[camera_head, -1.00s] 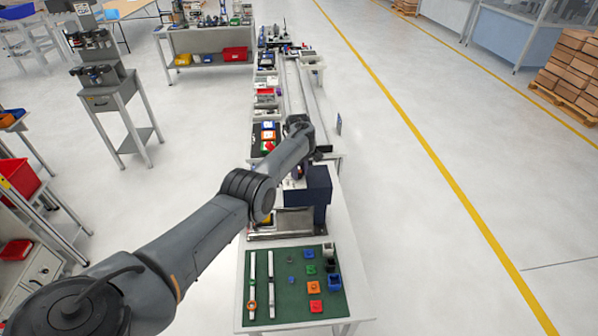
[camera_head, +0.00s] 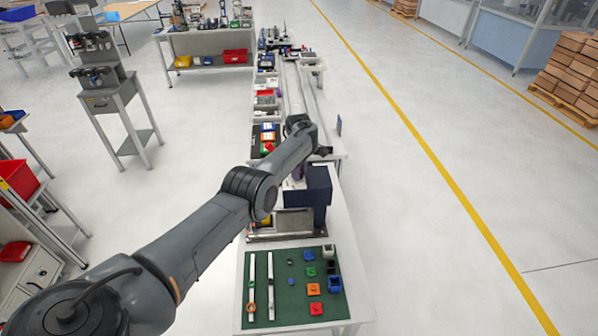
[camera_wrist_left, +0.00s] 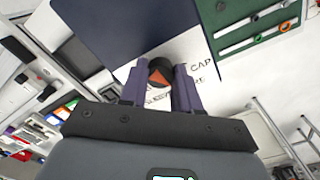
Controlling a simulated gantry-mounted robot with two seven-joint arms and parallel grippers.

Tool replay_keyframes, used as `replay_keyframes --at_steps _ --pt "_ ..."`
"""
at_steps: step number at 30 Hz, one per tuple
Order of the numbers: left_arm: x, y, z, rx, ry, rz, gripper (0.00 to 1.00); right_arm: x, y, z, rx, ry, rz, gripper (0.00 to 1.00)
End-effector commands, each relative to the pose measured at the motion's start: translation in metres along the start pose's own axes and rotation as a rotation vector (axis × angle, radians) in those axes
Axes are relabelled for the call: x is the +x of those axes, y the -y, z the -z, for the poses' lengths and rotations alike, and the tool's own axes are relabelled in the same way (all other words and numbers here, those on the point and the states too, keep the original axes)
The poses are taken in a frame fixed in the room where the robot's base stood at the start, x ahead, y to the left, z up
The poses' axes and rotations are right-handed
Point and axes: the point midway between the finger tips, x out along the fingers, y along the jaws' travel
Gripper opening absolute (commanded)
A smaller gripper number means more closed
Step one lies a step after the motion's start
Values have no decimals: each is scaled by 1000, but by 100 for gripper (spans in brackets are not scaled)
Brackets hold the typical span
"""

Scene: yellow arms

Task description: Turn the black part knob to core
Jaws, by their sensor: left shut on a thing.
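The black knob (camera_wrist_left: 160,70), with an orange-red mark on its face, sits on a white panel (camera_wrist_left: 195,78) in the left wrist view. My left gripper (camera_wrist_left: 160,82) has its two purple fingers on either side of the knob and is shut on it. The word CAP shows on the panel to the right of the knob; other lettering is partly hidden by the fingers. In the head view my left arm reaches over the bench beside the dark blue box (camera_head: 318,185). The knob cannot be made out there. My right gripper is in neither current view.
A green mat (camera_head: 275,303) with small coloured parts and two white strips lies at the near end of the bench. A metal tray (camera_head: 295,222) lies between mat and box. Bins and parts line the bench beyond. Open floor is on the right.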

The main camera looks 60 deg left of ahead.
Motion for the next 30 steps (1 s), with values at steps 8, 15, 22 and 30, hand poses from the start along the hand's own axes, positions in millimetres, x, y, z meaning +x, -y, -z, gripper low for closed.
replay_keyframes --at_steps 8,15,22,30 --pt "1 0 1 1 -3 0 53 0 0 0 0 0 0 43" --pt "0 0 0 1 -1 0 57 0 1 0 3 -1 3 43" --pt "-10 0 1 0 -2 -1 57 -2 2 1 8 -2 6 43" --pt "-52 -1 1 1 -3 -2 57 -7 2 3 9 -2 7 43"
